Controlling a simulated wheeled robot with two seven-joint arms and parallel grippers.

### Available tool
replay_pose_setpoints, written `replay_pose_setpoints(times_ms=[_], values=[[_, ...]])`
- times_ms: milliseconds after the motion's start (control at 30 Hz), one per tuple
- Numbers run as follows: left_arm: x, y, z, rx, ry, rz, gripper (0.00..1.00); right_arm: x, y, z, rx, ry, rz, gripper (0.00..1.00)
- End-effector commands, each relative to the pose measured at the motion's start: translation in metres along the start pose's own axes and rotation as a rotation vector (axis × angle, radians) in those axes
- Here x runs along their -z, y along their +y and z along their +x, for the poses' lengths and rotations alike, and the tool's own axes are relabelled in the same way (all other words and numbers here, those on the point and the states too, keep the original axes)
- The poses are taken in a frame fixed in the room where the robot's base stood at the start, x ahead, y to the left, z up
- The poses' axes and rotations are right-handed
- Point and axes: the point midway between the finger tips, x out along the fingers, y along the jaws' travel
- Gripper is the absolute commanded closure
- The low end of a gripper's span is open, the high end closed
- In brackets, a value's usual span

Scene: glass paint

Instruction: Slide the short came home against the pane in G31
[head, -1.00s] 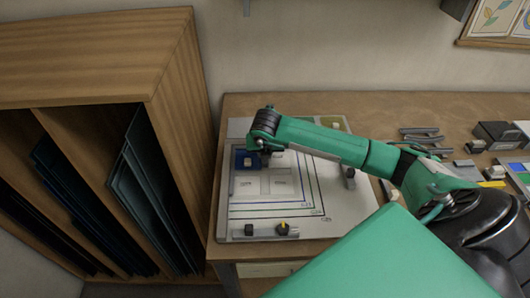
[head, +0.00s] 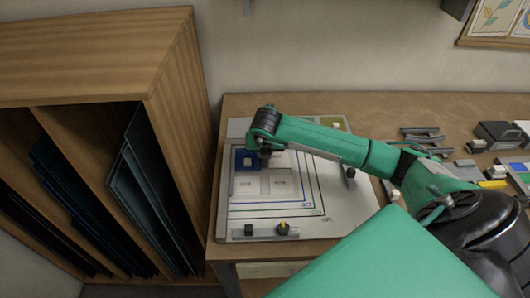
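A layout board (head: 345,215) lies on the bench, with nested coloured outlines and labelled grey cells. A blue pane (head: 240,167) with a small pale block on it sits in the board's upper left corner. My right gripper (head: 265,158) points down at the right edge of the blue pane. Its fingers are small, dark and partly hidden by my wrist, so I cannot tell whether they are open or hold anything. I cannot make out the short came apart from the gripper and the board's bars. The G31 label is too small to read surely. My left gripper is out of view.
A dark block (head: 249,230) and a yellow-topped dark knob (head: 283,228) stand on the board's front bar. Another dark piece (head: 349,178) stands at the right. A wooden rack (head: 175,110) with glass sheets stands left of the bench. Tools and blocks lie at the right.

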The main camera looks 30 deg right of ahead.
Motion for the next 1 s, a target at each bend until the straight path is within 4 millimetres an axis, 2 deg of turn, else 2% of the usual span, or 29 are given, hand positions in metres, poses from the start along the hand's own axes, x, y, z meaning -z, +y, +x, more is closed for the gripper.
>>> replay_pose_setpoints(times_ms=[33, 1000], values=[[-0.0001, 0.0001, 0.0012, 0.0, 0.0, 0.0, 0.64, 0.0102, -0.0007, 0.0071, 0.008, 0.021, -0.009, 1.0], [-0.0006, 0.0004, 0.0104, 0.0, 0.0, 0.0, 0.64, 0.0103, -0.001, 0.0111, 0.009, 0.02, -0.008, 1.0]])
